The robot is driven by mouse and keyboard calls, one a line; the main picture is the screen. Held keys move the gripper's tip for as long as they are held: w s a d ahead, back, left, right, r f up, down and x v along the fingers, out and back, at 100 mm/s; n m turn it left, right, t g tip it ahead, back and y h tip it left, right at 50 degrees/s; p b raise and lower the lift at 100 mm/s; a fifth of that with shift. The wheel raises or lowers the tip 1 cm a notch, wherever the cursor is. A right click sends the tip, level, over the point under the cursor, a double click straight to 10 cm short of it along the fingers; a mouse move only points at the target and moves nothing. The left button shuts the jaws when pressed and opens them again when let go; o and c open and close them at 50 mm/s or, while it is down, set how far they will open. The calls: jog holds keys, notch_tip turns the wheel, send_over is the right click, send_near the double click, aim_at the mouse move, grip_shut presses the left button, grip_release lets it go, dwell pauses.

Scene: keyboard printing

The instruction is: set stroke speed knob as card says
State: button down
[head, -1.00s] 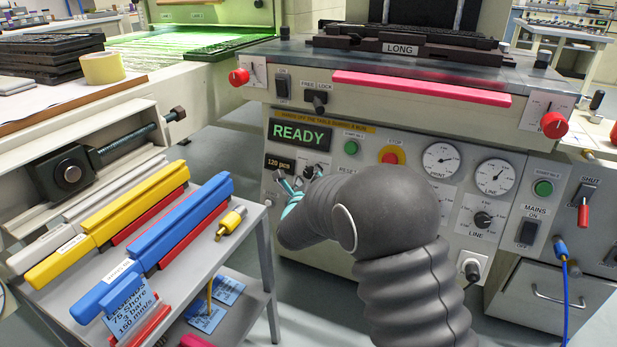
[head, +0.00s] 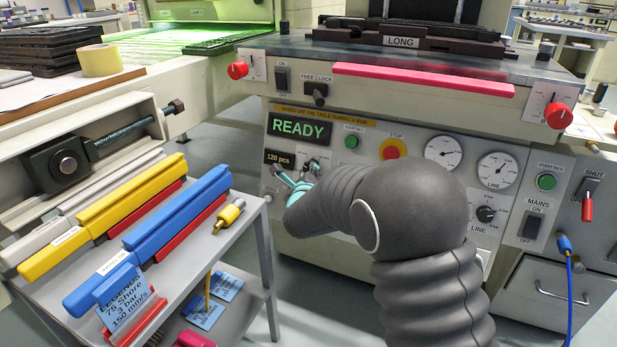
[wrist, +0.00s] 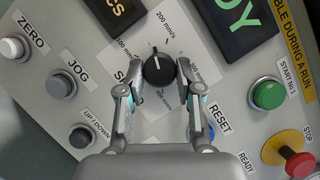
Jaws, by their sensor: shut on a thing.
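The stroke speed knob (wrist: 158,69) is round and black with a white pointer line, on a white dial plate (wrist: 176,40) in the wrist view. Its pointer aims up and slightly left, between the 100 mm/s and 200 mm/s labels. My gripper (wrist: 160,82) has its fingers on either side of the knob, shut on it. In the head view my gripper (head: 298,184) is at the panel below the 120 pcs display; the arm hides part of the panel there. A blue card (head: 128,308) on the trolley reads LEGENDS, 75 Shore, 3 bar, 150 mm/s.
Near the knob are the JOG button (wrist: 61,84), the ZERO button (wrist: 14,47) and the green START button (wrist: 268,94). The red STOP button (head: 394,150) is further right. The trolley (head: 248,215) with yellow and blue squeegees stands left of my arm.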

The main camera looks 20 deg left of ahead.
jog(key=shift+n+g+y, duration=0.4)
jog(key=shift+n, duration=0.8)
jog(key=c, duration=0.8)
grip_release()
jog(key=shift+o, duration=0.2)
jog(key=v, duration=1.2)
jog(key=shift+r, duration=0.1)
